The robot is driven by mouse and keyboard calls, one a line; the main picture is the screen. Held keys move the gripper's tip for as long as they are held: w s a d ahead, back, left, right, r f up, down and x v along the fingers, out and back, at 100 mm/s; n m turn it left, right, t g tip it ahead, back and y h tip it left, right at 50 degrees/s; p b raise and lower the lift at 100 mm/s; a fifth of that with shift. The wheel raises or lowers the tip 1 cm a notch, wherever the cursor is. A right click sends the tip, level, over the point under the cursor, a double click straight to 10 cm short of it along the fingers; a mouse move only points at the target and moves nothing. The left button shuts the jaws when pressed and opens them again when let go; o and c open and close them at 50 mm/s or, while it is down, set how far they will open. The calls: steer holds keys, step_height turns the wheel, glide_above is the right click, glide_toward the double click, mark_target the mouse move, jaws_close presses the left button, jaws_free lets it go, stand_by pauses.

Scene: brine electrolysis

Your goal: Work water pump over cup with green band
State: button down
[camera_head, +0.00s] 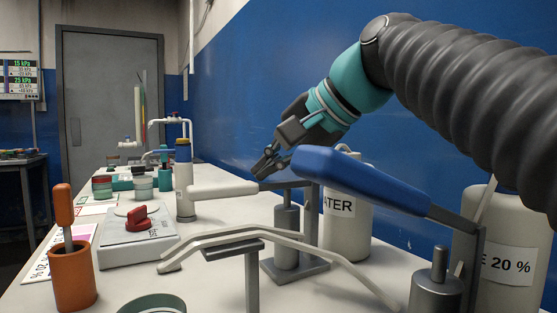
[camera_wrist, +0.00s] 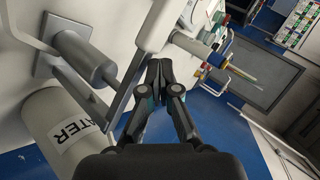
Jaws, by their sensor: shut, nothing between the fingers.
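The water pump (camera_head: 287,235) is a grey cylinder on a square base, with a lever ending in a white handle (camera_head: 225,190). Beside it stands the white bottle (camera_head: 346,222) whose label reads "ATER". In the wrist view the pump (camera_wrist: 85,58), white handle (camera_wrist: 155,25) and bottle (camera_wrist: 60,110) also show. My gripper (camera_head: 265,165) is shut and empty, just above the lever near the handle's right end; whether it touches is unclear. A greenish round rim (camera_head: 153,304) is cut off at the bottom edge. A small cup with a greenish band (camera_head: 143,184) stands farther back.
A blue-handled lever (camera_head: 360,180) and a bottle marked "E 20 %" (camera_head: 505,265) are at the right. A pale bent bar (camera_head: 250,236) crosses the foreground. An orange holder (camera_head: 72,275) and a device with a red knob (camera_head: 138,245) stand left. A blue wall borders the table.

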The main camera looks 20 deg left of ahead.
mark_target(279, 180)
steer(key=shift+s+a+f+b, duration=0.2)
steer(key=shift+f+b, duration=0.2)
steer(key=shift+f, duration=0.15)
steer(key=shift+s+a+f+b, duration=0.15)
steer(key=shift+f+b, duration=0.2)
steer(key=shift+f, duration=0.2)
stand_by(1.1)
steer(key=shift+d+r, duration=0.1)
steer(key=shift+w+d+r+p, duration=0.25)
steer(key=shift+w+r+p, duration=0.1)
steer(key=shift+r+p, duration=0.8)
steer(key=shift+w+d+r+p, duration=0.35)
steer(key=shift+r+p, duration=0.65)
steer(key=shift+p, duration=0.3)
steer(key=shift+w+d+r+p, duration=0.2)
steer(key=shift+w+r+p, duration=0.15)
steer(key=shift+r+p, duration=0.8)
steer(key=shift+w+d+r+p, duration=0.2)
steer(key=shift+r+p, duration=0.15)
steer(key=shift+r, duration=0.2)
steer(key=shift+w+d+r+p, duration=0.1)
steer(key=shift+w+r+p, duration=0.15)
steer(key=shift+r, duration=0.3)
steer(key=shift+w+d+r, duration=0.15)
steer(key=shift+r, duration=0.45)
steer(key=shift+w+d+r, duration=0.15)
steer(key=shift+r, duration=0.4)
